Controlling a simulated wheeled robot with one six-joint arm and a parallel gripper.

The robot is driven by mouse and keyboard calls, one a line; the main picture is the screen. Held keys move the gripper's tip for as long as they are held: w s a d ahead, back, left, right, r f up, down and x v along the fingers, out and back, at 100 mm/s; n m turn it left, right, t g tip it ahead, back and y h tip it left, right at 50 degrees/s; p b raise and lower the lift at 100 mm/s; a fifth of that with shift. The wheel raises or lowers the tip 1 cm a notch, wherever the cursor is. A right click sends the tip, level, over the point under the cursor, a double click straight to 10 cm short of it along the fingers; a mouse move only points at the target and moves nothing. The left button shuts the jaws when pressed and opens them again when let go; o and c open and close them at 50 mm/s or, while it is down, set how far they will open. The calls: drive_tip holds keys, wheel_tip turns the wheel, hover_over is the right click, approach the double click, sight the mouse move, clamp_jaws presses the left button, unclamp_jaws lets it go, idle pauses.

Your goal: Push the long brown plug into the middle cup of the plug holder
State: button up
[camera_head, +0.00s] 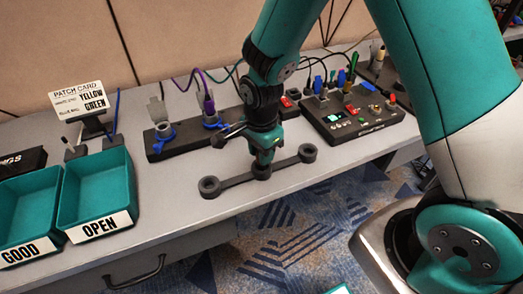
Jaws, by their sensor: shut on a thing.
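The plug holder (236,182) is a dark bar with three round cups, lying near the front edge of the grey bench. Its left cup (210,186) and right cup (308,153) show open tops. The middle cup (261,172) is directly under my gripper (264,157), and its top is largely covered. My gripper points down and is shut on the long brown plug, which is mostly hidden by the fingers. I cannot tell how deep the plug's lower end sits in the cup.
Two teal bins, marked GOOD (23,248) and OPEN (103,223), stand at left. A dark socket strip (160,151) with cables lies behind the holder. A control box (352,118) with buttons stands at right. Bare bench lies between the OPEN bin and the holder.

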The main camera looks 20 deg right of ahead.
drive_tip(key=shift+f, duration=0.45)
idle(0.4)
drive_tip(key=o, duration=1)
wheel_tip(320, 180, up, 18)
drive_tip(key=p, duration=0.1)
drive_tip(key=shift+f, duration=0.25)
drive_tip(key=s+a+r+n+y+p, duration=0.2)
drive_tip(key=s+r+n, duration=0.3)
drive_tip(key=s+n, duration=0.4)
drive_tip(key=s+a+r+n+y+p, duration=0.2)
drive_tip(key=s+r+n, duration=0.4)
drive_tip(key=s+n, duration=0.3)
drive_tip(key=n, duration=0.4)
drive_tip(key=shift+s+a+p, duration=0.25)
drive_tip(key=shift+s+p, duration=0.05)
drive_tip(key=shift+p, duration=0.1)
